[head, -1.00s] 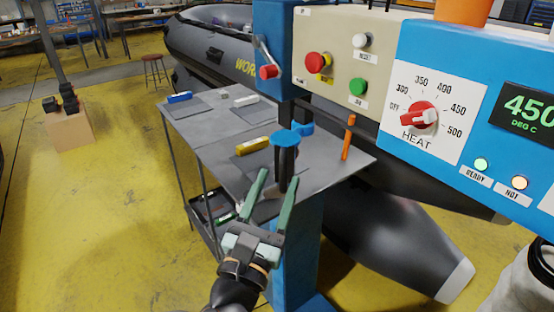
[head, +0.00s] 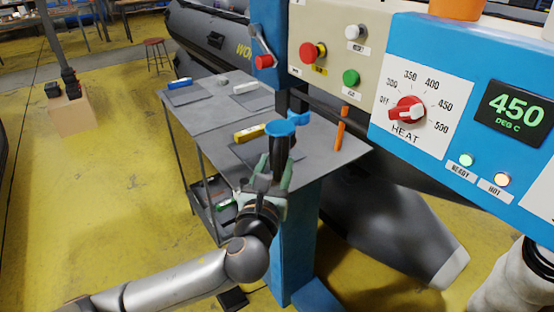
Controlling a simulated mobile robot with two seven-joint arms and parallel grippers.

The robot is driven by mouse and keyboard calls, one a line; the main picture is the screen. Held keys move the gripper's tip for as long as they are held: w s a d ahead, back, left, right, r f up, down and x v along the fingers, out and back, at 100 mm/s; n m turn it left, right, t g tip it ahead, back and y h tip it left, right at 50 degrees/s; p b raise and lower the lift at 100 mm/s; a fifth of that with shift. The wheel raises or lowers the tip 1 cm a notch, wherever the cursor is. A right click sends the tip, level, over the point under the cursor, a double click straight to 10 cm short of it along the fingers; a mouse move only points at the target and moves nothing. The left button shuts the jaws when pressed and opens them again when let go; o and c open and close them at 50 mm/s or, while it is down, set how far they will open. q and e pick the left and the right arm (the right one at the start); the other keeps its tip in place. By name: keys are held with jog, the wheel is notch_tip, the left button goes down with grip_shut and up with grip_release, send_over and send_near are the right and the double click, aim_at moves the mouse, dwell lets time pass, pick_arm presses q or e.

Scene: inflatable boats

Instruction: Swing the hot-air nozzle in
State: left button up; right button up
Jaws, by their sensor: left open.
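A black upright cylinder with a blue disc top, apparently the handle of the hot-air nozzle (head: 280,146), stands beside the blue machine column in the head view. A small blue clip-like part (head: 299,118) is just behind it. My left gripper (head: 275,172) is at the cylinder's lower part, its green fingers open on either side. I cannot tell whether they touch it. The nozzle's tip is not clearly visible. The blue heat panel (head: 385,90) shows 450 DEG C on its display, with the READY and HOT lamps lit. My right gripper is not in view.
A grey worktable (head: 210,119) behind the cylinder carries blue, white and yellow blocks and an orange stick (head: 341,125). A beige panel (head: 335,40) with red, white and green buttons is above right. A grey boat (head: 205,38) lies behind.

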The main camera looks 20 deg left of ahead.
pick_arm(q)
jog(key=shift+w+a, duration=0.1)
jog(key=shift+w, duration=0.75)
jog(key=shift+c, duration=0.2)
grip_shut()
dwell(0.7)
